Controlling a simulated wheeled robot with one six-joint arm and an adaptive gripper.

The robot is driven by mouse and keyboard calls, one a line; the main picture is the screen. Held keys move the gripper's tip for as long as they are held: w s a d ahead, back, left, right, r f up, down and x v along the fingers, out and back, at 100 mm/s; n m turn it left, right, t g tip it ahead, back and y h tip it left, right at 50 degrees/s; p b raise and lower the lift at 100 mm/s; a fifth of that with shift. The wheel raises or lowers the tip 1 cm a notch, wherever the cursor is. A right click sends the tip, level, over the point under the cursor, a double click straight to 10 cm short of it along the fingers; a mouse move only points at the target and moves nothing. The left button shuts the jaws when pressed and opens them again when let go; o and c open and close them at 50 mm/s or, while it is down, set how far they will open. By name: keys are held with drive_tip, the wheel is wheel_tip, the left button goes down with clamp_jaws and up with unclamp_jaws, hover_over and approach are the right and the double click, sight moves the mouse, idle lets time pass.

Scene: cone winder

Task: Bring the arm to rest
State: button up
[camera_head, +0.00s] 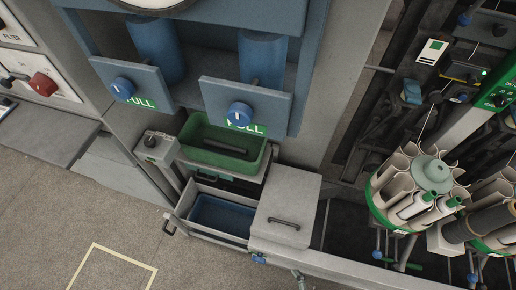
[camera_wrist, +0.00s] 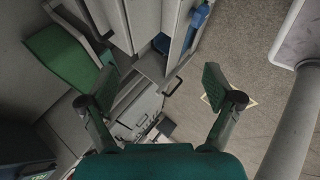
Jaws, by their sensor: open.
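My gripper (camera_wrist: 160,88) shows in the wrist view with its two dark green fingers spread wide apart. Nothing is between the fingers, and neither finger holds anything. Beyond them are grey machine panels and the floor. I cannot make out the gripper in the head view.
An open drawer (camera_head: 178,218) with a blue bin (camera_head: 219,216) juts out below a green bin (camera_head: 222,143). The drawer's handle also shows in the wrist view (camera_wrist: 173,87). A holder of tubes (camera_head: 408,190) stands at right. Floor at lower left is clear, with a yellow-marked outline (camera_head: 93,246).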

drive_tip(key=s+d+r+m+t+h, duration=0.1)
drive_tip(key=r+m, duration=0.7)
drive_tip(key=r, duration=0.8)
drive_tip(key=s+d+r+m+t+h, duration=0.1)
drive_tip(key=s+d+r+m+t, duration=0.3)
drive_tip(key=r, duration=1.3)
drive_tip(key=d+m+t, duration=0.1)
drive_tip(key=m, duration=0.3)
drive_tip(key=shift+m+h, duration=0.4)
